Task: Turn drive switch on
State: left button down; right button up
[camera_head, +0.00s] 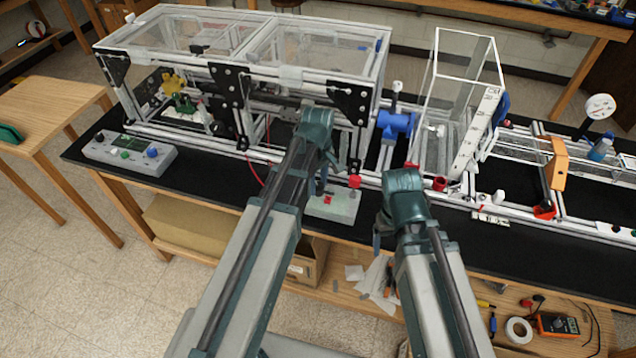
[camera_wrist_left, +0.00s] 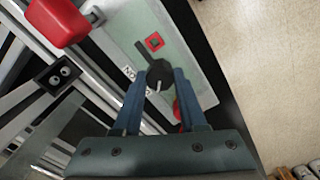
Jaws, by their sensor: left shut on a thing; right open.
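The drive switch (camera_wrist_left: 159,74), a black round knob with a dark bar and a small white mark, sits on a pale green control box (camera_wrist_left: 197,62). My left gripper (camera_wrist_left: 165,84) is shut on the knob, a blue finger on each side. A partly covered white label (camera_wrist_left: 129,73) lies beside it. In the head view the pale box (camera_head: 333,208) shows at the bench's front edge, but my left arm hides the knob and fingertips. My right gripper (camera_head: 379,238) is open to the right of the box, its fingertips hard to see.
A red-edged square (camera_wrist_left: 154,42) and a red button (camera_wrist_left: 178,110) flank the knob. A red part (camera_wrist_left: 57,20) stands near the rails. The extrusion frame (camera_head: 250,55) rises behind the box. A second control box (camera_head: 128,152) sits at the bench's left end.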

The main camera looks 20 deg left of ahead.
pick_arm(q)
jog(key=m, duration=0.4)
jog(key=shift+m, duration=0.3)
jog(key=m, duration=0.4)
jog(key=shift+m, duration=0.3)
jog(key=m, duration=0.4)
jog(key=shift+m, duration=2.3)
jog(key=shift+c, duration=2.3)
grip_release()
